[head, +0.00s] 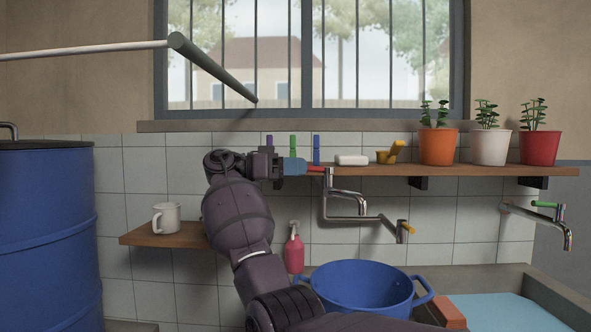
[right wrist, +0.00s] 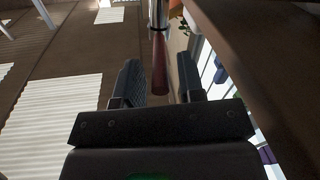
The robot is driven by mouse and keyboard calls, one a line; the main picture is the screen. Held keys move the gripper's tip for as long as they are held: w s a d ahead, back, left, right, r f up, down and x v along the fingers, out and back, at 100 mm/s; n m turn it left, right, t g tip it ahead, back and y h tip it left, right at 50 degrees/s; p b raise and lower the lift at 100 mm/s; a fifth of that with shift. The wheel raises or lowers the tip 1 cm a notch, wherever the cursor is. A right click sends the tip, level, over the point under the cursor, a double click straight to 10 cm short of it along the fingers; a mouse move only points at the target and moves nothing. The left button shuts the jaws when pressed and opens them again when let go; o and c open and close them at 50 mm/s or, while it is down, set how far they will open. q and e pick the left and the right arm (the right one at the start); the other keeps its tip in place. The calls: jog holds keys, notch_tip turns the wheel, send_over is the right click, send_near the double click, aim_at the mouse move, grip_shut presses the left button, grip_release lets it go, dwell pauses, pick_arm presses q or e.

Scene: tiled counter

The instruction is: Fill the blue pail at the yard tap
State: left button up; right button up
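The blue pail (head: 345,283) is a wide tub with side handles, below the wall taps; its inside looks empty as far as I see. Above it, a metal tap (head: 345,198) has a red lever (head: 317,169) and a spout ending above the pail's rim. My right gripper (head: 303,168) is level with the red lever, pointing right. In the right wrist view, its fingers (right wrist: 160,78) are apart, with the red lever's end (right wrist: 159,62) between them and gaps either side. My left gripper is out of view.
A wooden shelf (head: 460,170) holds pots, a white block and a yellow item. A green-handled tap (head: 540,222) is at right, above a blue-surfaced basin (head: 510,312). A mug (head: 166,219) stands on a low ledge. A blue barrel (head: 45,240) is at left.

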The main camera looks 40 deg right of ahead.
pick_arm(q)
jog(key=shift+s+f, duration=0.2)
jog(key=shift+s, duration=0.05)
pick_arm(e)
jog(key=shift+w+a, duration=0.2)
jog(key=shift+a, duration=0.05)
pick_arm(q)
jog(key=b, duration=0.2)
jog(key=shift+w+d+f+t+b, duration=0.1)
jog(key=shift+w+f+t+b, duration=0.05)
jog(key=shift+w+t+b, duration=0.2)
pick_arm(e)
jog(key=v, duration=1)
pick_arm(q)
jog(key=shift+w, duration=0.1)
